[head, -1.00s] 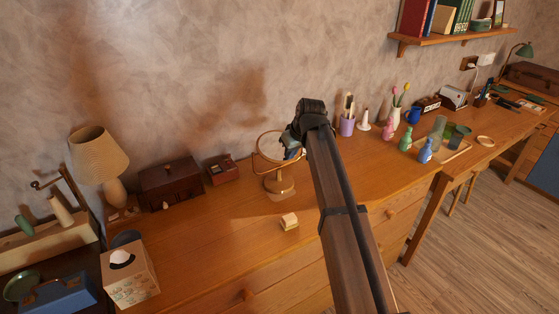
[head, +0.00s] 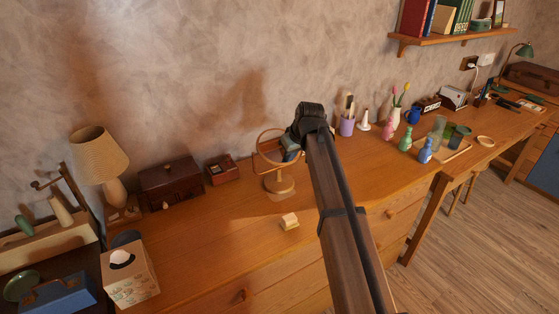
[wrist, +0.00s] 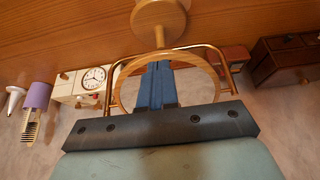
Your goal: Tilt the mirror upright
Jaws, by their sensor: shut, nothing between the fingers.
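The round wooden-framed mirror (head: 268,147) stands on its round wooden base (head: 280,186) on the desk, in a curved holder. In the wrist view the mirror (wrist: 196,88) fills the middle, with the holder's arms at both sides and the base (wrist: 158,14) at the top. My gripper (head: 287,156) is at the mirror's right side in the head view. In the wrist view its blue fingers (wrist: 155,68) are shut, with nothing held, and overlap the middle of the mirror. Whether they touch it I cannot tell. The arm hides part of the mirror's right side.
A small cream block (head: 289,221) lies in front of the mirror. A small wooden box (head: 221,170) stands to its left. The wall is close behind.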

